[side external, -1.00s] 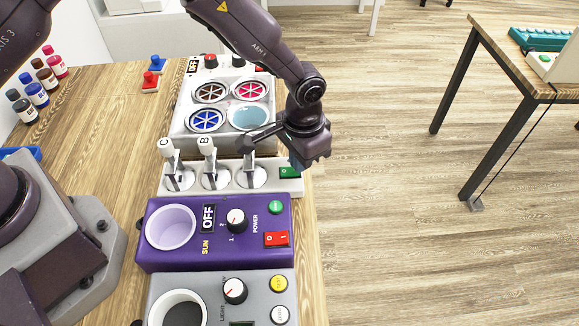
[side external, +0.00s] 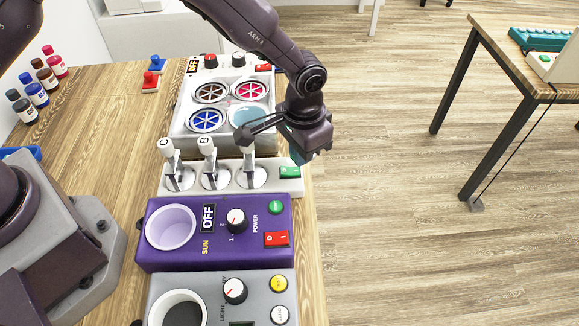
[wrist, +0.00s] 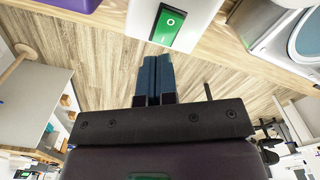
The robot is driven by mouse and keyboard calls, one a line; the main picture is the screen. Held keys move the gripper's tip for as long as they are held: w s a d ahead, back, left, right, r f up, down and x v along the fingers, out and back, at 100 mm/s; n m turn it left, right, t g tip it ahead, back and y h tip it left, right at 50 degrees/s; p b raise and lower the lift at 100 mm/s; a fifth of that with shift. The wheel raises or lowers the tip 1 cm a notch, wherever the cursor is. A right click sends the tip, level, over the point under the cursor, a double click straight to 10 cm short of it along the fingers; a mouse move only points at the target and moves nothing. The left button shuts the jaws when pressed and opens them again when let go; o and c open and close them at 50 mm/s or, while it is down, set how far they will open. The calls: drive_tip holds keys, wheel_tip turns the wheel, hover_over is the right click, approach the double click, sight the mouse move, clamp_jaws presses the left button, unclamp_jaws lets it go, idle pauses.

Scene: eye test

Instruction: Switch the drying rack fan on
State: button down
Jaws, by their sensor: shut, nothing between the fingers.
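My gripper (side external: 299,156) is shut and empty beside the right end of a white lever box in the side view. Its blue fingertips (wrist: 155,75) lie together in the wrist view. A green rocker switch (side external: 290,172) sits on that end of the box, just below the fingers in the side view. It also shows in the wrist view (wrist: 168,24), ahead of the fingertips; a gap shows between them there. Behind stands a white unit (side external: 180,127) with round fan-like grilles, an OFF sign (side external: 194,66) and a red switch (side external: 263,68). I cannot read any drying rack label.
Upright levers (side external: 207,160) stand on the white box, left of my gripper. A purple SUN box (side external: 150,255) with an OFF sign and a grey box (side external: 160,285) stand in front. Open floor lies right of the bench.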

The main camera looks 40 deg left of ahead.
sight(285, 174)
wheel_tip(285, 174, up, 4)
drive_tip(key=shift+r, duration=0.2)
idle(0.3)
drive_tip(key=s, duration=0.1)
drive_tip(key=s+a+g, duration=0.1)
drive_tip(key=shift+s+a+f+m, duration=0.2)
drive_tip(key=shift+s+m, duration=0.1)
drive_tip(key=shift+s, duration=0.1)
drive_tip(key=s+a+r+n+t, duration=0.1)
drive_tip(key=s+a+r+t, duration=0.2)
drive_tip(key=s+a+r, duration=0.6)
drive_tip(key=s+a+r+n+t, duration=0.2)
drive_tip(key=s+a+r, duration=0.7)
drive_tip(key=r, duration=0.7)
drive_tip(key=shift+s+n+t, duration=0.3)
drive_tip(key=shift+s+t, duration=0.5)
